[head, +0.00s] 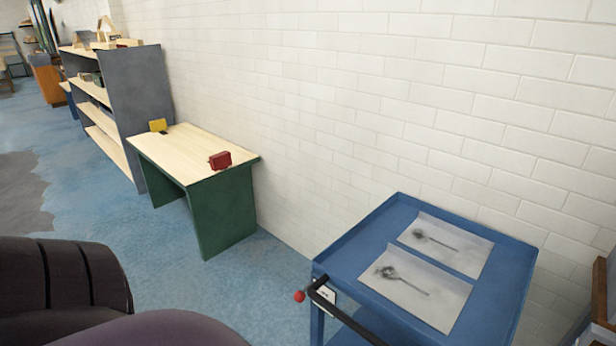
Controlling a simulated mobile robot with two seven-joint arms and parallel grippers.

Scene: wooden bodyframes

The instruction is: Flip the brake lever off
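A blue cart (350,252) stands against the brick wall at the lower right. At its left front corner a red ball-shaped knob (300,296) sticks out, which looks like the end of the brake lever. A small white label (325,292) is beside it. A black push handle (345,318) runs down from the same corner and leaves the view at the bottom. The lever's shaft is too small to make out, so I cannot tell its position. Neither of my grippers is in view.
Two printed sheets (416,287) lie on the cart top. A green-sided table (222,212) holds a red object (220,160) and a yellow object (158,125). A grey shelf (146,100) stands behind it. Blue floor (262,285) is clear between table and cart.

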